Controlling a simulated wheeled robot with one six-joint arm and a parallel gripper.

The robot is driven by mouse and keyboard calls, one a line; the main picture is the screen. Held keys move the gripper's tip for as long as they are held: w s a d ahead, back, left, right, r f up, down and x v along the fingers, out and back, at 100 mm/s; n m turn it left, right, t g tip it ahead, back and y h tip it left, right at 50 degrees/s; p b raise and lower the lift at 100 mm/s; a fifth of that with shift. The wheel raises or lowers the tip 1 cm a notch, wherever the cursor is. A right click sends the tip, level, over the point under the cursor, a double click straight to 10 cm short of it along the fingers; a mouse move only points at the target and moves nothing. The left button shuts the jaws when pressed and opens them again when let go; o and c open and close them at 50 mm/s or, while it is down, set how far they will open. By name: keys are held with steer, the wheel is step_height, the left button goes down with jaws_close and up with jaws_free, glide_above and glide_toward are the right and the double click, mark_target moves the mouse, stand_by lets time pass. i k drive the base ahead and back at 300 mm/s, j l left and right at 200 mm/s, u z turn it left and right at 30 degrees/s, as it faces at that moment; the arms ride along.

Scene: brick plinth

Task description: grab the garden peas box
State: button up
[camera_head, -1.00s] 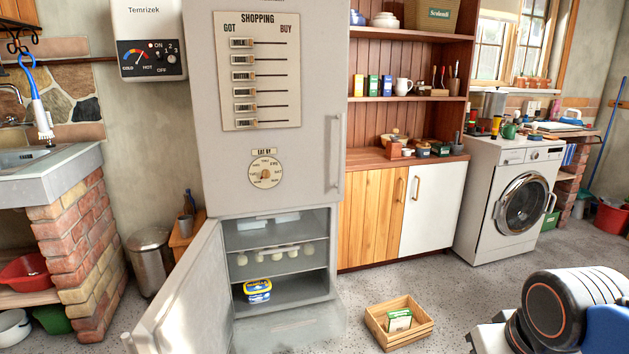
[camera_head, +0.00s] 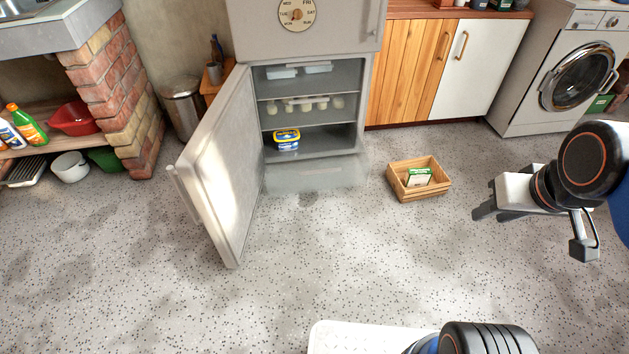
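A small green and white box (camera_head: 418,177), which looks like the garden peas box, stands inside a wooden crate (camera_head: 422,193) on the floor. Its printing is too small to read. My gripper (camera_head: 484,207) is to the right of the crate, apart from it, with its dark fingers pointing left. The gap between the fingers is not clear, and nothing shows held in them.
A fridge with its door (camera_head: 215,160) swung open stands left of the crate. A blue and yellow tub (camera_head: 286,140) sits on its low shelf. Wooden cupboards (camera_head: 405,70) and a washing machine (camera_head: 560,75) stand behind. The floor in front is clear.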

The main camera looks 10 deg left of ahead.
mark_target(414, 176)
steer(key=i+l+u, duration=0.25)
steer(key=i, duration=0.6)
steer(key=i+l, duration=0.15)
steer(key=l, duration=0.15)
steer(key=i+l+u, duration=0.15)
steer(key=l, duration=0.15)
steer(key=i+l, duration=0.15)
steer(key=l, duration=0.15)
steer(key=u, duration=0.05)
